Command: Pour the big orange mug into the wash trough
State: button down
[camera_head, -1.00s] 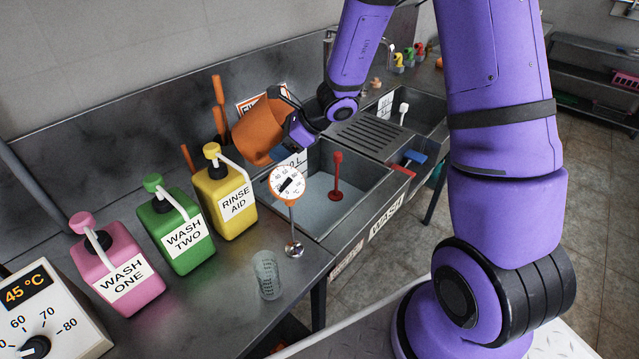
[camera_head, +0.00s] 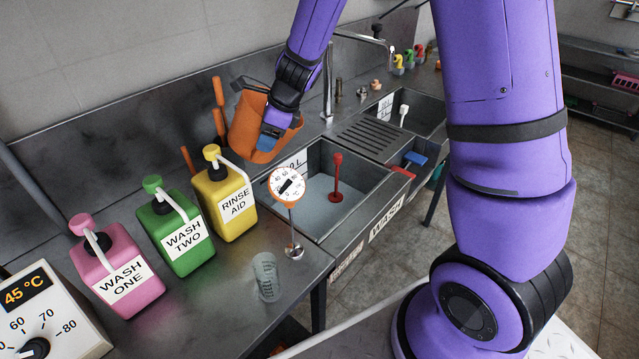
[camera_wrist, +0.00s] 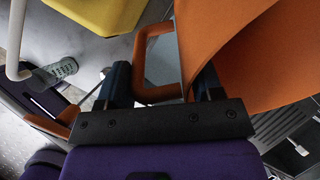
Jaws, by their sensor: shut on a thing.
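The big orange mug (camera_head: 246,126) is held above the back left corner of the wash trough, close to upright with a slight lean. My gripper (camera_head: 271,133) is shut on it at its near side. In the wrist view the mug (camera_wrist: 250,50) fills the upper right, and its handle (camera_wrist: 141,65) shows near the fingers of my gripper (camera_wrist: 165,90).
A round dial thermometer (camera_head: 287,186) stands at the trough's left edge. Yellow (camera_head: 228,200), green (camera_head: 176,240) and pink (camera_head: 112,270) pump bottles stand to the left. A clear measuring cup (camera_head: 265,277) sits near the counter's front edge. A tap (camera_head: 329,85) rises behind the trough.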

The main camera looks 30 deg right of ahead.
aim_at(239, 121)
jog(key=shift+w+a+r+g+h+b, duration=0.3)
jog(key=shift+w+a+r+g+h, duration=0.2)
jog(key=shift+a+h, duration=0.45)
jog(key=shift+w+a+r+g+h+b, duration=0.35)
jog(key=shift+a+r+h, duration=0.3)
jog(key=shift+a+h, duration=0.3)
jog(key=shift+w+a+r+g+h+b, duration=0.3)
jog(key=shift+a+r+g+h, duration=0.2)
jog(key=shift+a+h, duration=0.45)
jog(key=shift+w+d+r+h, duration=0.1)
jog(key=shift+r+h, duration=0.05)
jog(key=shift+h, duration=0.1)
